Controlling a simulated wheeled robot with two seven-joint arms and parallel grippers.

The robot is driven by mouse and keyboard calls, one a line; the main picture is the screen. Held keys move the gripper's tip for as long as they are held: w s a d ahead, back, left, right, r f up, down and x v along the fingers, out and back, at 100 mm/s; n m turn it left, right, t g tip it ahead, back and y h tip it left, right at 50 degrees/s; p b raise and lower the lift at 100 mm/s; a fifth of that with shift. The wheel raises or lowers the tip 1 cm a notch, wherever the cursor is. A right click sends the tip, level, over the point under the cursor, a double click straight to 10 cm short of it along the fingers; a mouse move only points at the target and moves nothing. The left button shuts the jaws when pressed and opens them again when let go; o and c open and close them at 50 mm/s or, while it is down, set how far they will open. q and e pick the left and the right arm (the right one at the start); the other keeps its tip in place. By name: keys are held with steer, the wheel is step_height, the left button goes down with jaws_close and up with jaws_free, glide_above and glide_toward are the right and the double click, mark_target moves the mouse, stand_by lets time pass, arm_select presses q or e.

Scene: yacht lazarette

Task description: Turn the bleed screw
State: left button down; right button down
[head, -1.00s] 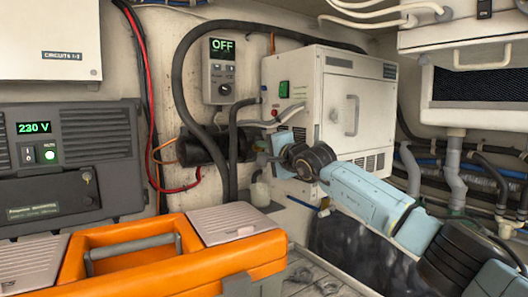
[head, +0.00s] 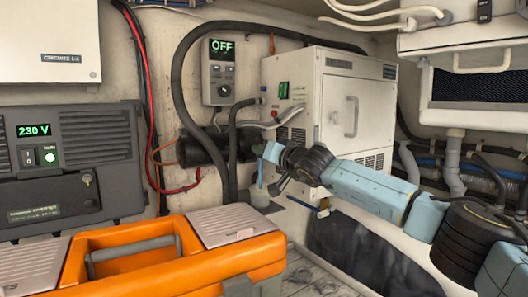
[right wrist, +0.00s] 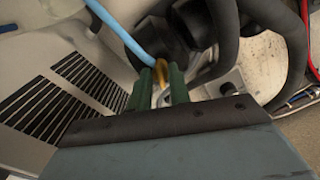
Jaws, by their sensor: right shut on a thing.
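My right gripper (head: 259,150) reaches in from the right, at the left side of the white cabinet near a dark round pump-like body (head: 198,151). In the right wrist view its two green fingertips (right wrist: 163,82) are shut on a small yellow-brass piece, which looks like the bleed screw (right wrist: 161,69). A light blue tube (right wrist: 125,38) runs to this piece from the upper left. In the head view a blue tube (head: 260,172) hangs below the gripper. The screw itself is hidden there by the gripper. My left gripper is out of view.
The white cabinet (head: 340,120) stands close behind my right forearm. Thick black hoses (head: 178,80) surround the work spot. A control box reading OFF (head: 221,72) hangs above. An orange toolbox (head: 190,262) fills the front left, and a 230 V unit (head: 70,165) stands at left.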

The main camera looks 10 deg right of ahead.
steer(key=n, duration=0.4)
steer(key=shift+n, duration=0.4)
steer(key=shift+f, duration=0.1)
steer(key=c, duration=1.3)
jaws_free()
steer(key=shift+d, duration=0.1)
steer(key=b+v, duration=0.4)
steer(key=v, duration=0.9)
steer(key=shift+s, duration=0.2)
